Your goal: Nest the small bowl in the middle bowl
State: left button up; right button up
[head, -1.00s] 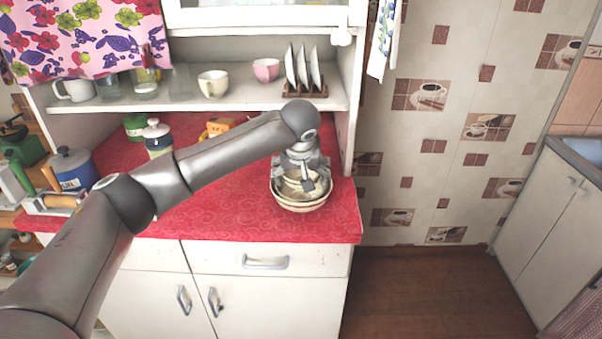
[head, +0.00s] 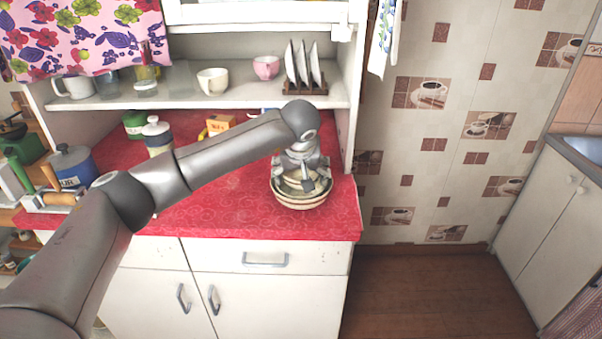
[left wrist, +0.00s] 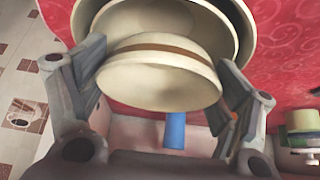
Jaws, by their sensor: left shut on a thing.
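My left gripper (head: 303,181) is shut on the small bowl (left wrist: 160,82), which is cream with a brown band. In the left wrist view, the fingers stand at either side of the bowl, which looks tilted. Behind it, the middle bowl (left wrist: 165,18) shows its pale inside and sits within a larger bowl (left wrist: 245,22). In the head view, the small bowl is over the opening of the stacked bowls (head: 300,205), near the counter's front right corner. I cannot tell whether it touches the middle bowl. My right gripper is out of view.
The red counter (head: 235,215) is bare left of the bowls. A white lidded jar (head: 157,135) and a yellow-orange box (head: 220,124) stand farther back. The shelf above holds cups and a plate rack (head: 305,88). The counter ends just right of the bowls.

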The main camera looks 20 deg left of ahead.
pick_arm(q)
jog(key=shift+f, duration=0.2)
jog(key=shift+s+f+b, duration=0.15)
jog(key=shift+f+b, duration=0.05)
jog(key=shift+b, duration=0.15)
jog(key=shift+s+d+f, duration=0.1)
jog(key=shift+s+f, duration=0.05)
jog(key=shift+f, duration=0.05)
jog(key=o, duration=1)
jog(key=shift+c, duration=0.2)
